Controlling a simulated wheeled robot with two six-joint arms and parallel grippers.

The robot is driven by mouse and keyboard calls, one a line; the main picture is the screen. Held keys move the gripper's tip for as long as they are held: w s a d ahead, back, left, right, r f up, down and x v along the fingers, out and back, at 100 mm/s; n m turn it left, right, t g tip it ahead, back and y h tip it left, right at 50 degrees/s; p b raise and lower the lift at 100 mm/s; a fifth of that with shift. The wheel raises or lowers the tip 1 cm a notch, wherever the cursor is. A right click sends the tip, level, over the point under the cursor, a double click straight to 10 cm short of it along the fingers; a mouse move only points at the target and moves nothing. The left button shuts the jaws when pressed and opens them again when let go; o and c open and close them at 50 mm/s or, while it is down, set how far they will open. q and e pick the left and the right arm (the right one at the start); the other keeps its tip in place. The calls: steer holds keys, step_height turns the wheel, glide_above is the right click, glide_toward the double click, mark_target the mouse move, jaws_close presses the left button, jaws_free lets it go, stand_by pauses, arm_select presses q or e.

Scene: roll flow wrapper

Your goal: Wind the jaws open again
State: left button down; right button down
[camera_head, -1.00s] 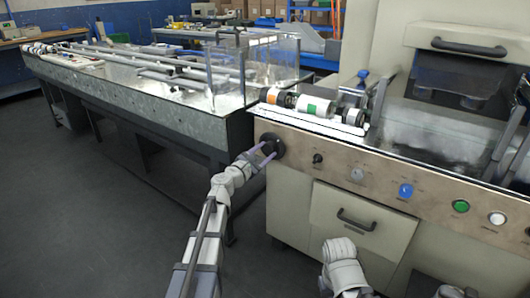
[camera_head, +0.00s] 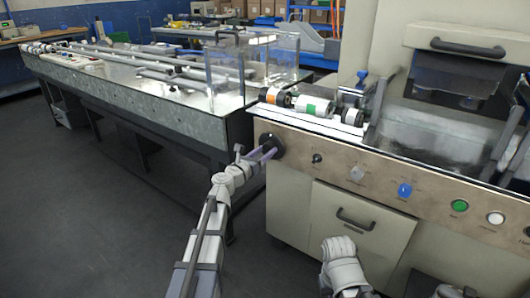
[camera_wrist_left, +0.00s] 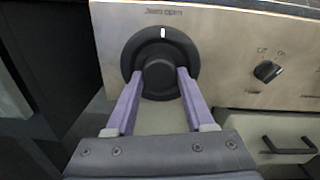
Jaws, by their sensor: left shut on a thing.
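A round black knob (camera_head: 271,146) sits at the left end of the wrapper's front panel. In the left wrist view the knob (camera_wrist_left: 160,52) has a raised round grip and a white mark near its top. The mark sits just below the printed words "Jaws open" (camera_wrist_left: 164,12). My left gripper (camera_head: 267,152) is at the knob. In the left wrist view its two purple fingers (camera_wrist_left: 158,88) are closed on the knob's raised grip, one on each side. My right arm shows low in the head view, but no right fingers can be seen.
Right of the knob are a small black switch (camera_head: 317,158), a blue button (camera_head: 405,190), a green button (camera_head: 460,205) and a white button (camera_head: 495,217). A drawer (camera_head: 358,220) with a dark handle is below. A long metal table (camera_head: 180,118) stands at left; floor in front is clear.

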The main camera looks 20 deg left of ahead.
stand_by(0.4)
arm_select(q)
steer(key=shift+c, duration=1.3)
jaws_free()
steer(key=shift+s, duration=0.15)
steer(key=v, duration=0.7)
steer(key=shift+s+a, duration=0.15)
steer(key=shift+s, duration=0.1)
